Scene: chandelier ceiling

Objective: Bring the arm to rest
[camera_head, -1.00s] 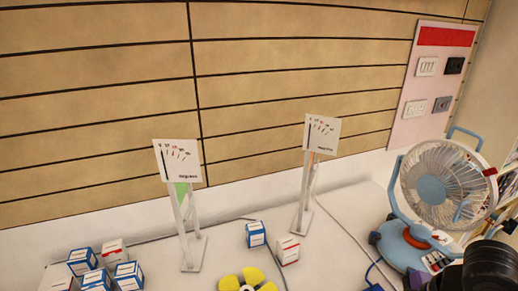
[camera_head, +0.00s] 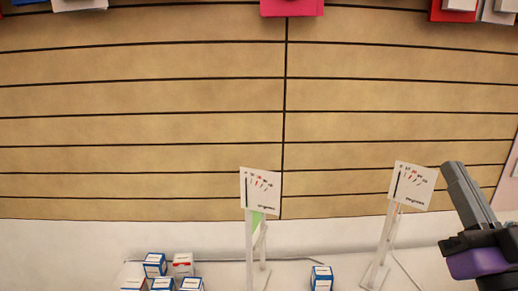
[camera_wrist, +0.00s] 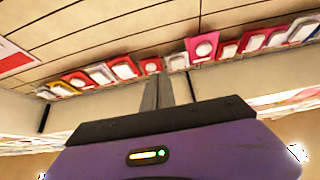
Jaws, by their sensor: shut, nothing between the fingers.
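My gripper (camera_head: 455,172) is at the right edge in the head view, raised in front of the slatted wall and pointing up. Its dark fingers are together with nothing between them, above a purple body. In the wrist view my gripper (camera_wrist: 158,82) also shows its fingers together, pointing toward a row of packets high on the wall. It is apart from the things on the counter.
A white counter (camera_head: 225,275) runs along the bottom with several small boxes (camera_head: 155,265) at left and one box (camera_head: 321,278) at centre. Two sign stands (camera_head: 260,190) (camera_head: 412,186) rise from it; the right one is close to my gripper. Packets (camera_head: 290,7) hang along the top.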

